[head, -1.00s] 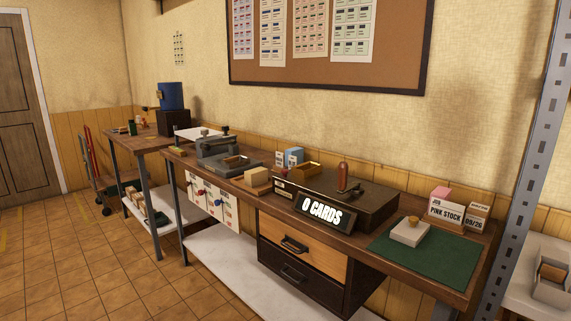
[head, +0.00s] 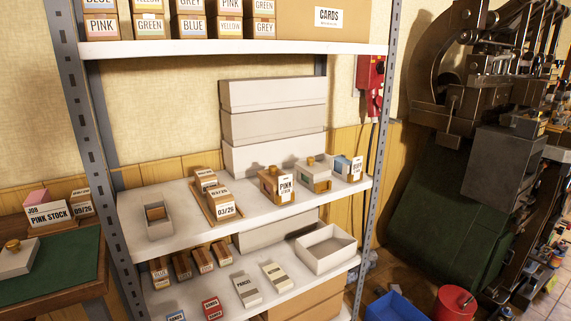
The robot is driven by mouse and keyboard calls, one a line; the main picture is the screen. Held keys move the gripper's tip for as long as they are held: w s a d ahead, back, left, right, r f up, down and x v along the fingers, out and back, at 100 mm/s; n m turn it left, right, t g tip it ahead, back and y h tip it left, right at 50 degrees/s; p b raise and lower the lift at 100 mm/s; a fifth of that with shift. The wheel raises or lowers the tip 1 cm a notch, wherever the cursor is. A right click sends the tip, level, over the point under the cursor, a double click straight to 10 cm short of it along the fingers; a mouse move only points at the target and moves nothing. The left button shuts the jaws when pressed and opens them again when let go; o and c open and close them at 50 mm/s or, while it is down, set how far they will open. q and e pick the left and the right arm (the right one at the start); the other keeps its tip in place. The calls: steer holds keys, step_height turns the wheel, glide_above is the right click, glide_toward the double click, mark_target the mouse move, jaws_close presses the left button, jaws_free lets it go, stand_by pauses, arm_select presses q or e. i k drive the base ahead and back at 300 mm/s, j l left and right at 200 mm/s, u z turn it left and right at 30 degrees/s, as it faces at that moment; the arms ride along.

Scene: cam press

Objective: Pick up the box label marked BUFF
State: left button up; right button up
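On the middle shelf in the head view, a box label (head: 356,168) sits at the right end, on the face of a small box with a blue side; its small lettering seems to read BUFF. Left of it is a small grey-and-tan box (head: 314,174). Further left is a tan box with a label (head: 285,189) reading PINK and a smaller second line. Neither of my grippers is in view.
The white middle shelf (head: 255,223) also holds 03/26 blocks (head: 224,203) and an open grey tray (head: 159,221). A metal post (head: 373,150) stands just right of the BUFF label. A large dark press (head: 480,120) stands further right.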

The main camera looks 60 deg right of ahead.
mark_target(357, 162)
steer(key=z, duration=2.5)
